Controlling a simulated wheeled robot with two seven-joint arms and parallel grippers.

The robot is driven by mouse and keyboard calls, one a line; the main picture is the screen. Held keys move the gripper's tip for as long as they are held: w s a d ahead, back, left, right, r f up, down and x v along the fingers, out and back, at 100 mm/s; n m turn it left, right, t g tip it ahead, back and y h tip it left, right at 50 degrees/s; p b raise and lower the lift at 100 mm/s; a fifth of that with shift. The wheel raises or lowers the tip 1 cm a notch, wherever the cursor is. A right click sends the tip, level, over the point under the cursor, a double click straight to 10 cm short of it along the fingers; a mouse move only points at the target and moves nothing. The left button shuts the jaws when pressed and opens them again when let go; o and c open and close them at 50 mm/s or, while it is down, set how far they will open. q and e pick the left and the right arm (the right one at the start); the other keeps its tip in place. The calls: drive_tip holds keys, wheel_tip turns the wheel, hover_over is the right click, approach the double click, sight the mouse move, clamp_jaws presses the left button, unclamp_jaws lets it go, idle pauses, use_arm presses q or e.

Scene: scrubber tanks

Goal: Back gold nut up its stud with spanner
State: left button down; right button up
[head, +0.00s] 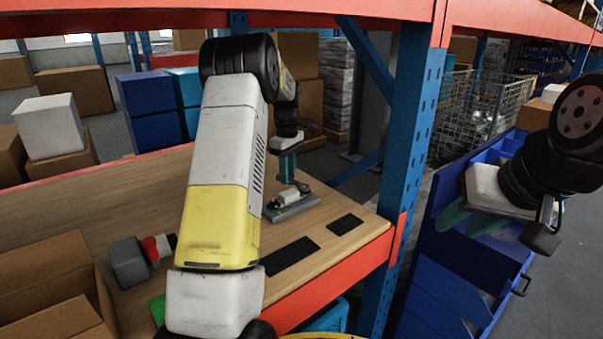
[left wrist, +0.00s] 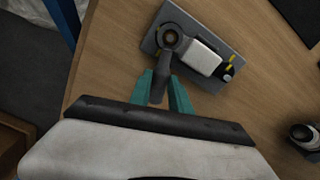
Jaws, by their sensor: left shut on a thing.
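My left gripper (head: 287,168) is over the bench, its teal fingers pointing down. In the left wrist view the gripper (left wrist: 165,92) is shut on the handle of a grey spanner (left wrist: 161,76). The spanner's head lies at a round fitting (left wrist: 170,38) on a grey base plate (left wrist: 151,42); it looks set around it, but the fit is too small to confirm. The gold nut cannot be clearly told apart there. A white block (left wrist: 201,55) with yellow and black parts sits beside it. The plate (head: 292,208) also shows in the head view. My right gripper (head: 470,217) is empty, its fingers apart.
Black pads (head: 290,256) lie on the wooden bench (head: 135,195). A grey block with a red collar (head: 128,262) stands at the left, near an open cardboard box (head: 45,275). A blue rack post (head: 408,150) rises at the bench's right corner. Blue bins (head: 435,290) stand beyond.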

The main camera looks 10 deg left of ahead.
use_arm(q)
drive_tip(key=shift+r, duration=0.25)
drive_tip(key=shift+r, duration=0.4)
drive_tip(key=shift+r, duration=0.25)
drive_tip(key=shift+r, duration=0.65)
drive_tip(key=c, duration=1.9)
unclamp_jaws()
drive_tip(key=shift+c, duration=0.2)
clamp_jaws()
